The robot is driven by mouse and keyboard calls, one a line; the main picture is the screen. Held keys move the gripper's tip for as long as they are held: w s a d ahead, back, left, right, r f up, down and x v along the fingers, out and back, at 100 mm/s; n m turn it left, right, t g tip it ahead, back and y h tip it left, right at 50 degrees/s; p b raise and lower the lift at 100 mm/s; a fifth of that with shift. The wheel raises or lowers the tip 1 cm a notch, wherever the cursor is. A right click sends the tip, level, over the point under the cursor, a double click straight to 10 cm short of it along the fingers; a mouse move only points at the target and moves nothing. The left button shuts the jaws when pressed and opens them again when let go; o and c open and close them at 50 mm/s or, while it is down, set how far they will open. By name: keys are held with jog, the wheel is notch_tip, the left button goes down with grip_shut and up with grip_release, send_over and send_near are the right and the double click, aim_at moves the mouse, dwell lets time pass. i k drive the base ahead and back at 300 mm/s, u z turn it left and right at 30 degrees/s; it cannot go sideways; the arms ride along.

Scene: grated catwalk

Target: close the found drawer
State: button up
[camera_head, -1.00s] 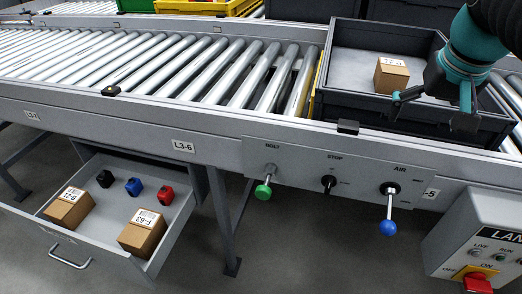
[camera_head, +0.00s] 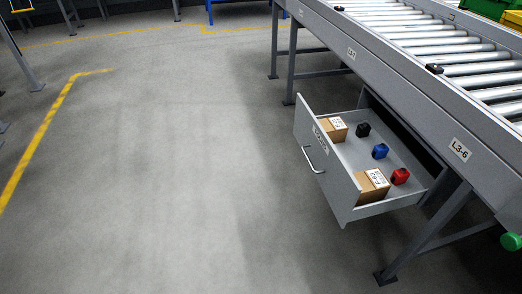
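The grey drawer (camera_head: 328,178) hangs open under the roller conveyor, pulled out toward the floor on the left. Its front panel has a bar handle (camera_head: 313,160) and a small label that I cannot read. Inside are two brown boxes with white labels, one at the far end (camera_head: 334,130) and one at the near end (camera_head: 371,187). My gripper is not in view.
The roller conveyor (camera_head: 420,95) on steel legs runs along the right, with a L3-6 label on its side. A green knob (camera_head: 511,241) is at the right edge. Open grey floor (camera_head: 170,170) with yellow lines lies left of the drawer.

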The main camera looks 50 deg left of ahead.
aim_at(334, 165)
jog(key=u, duration=3)
jog(key=k, duration=1.1)
jog(key=z, duration=0.9)
jog(key=i, duration=1)
jog(key=z, duration=0.05)
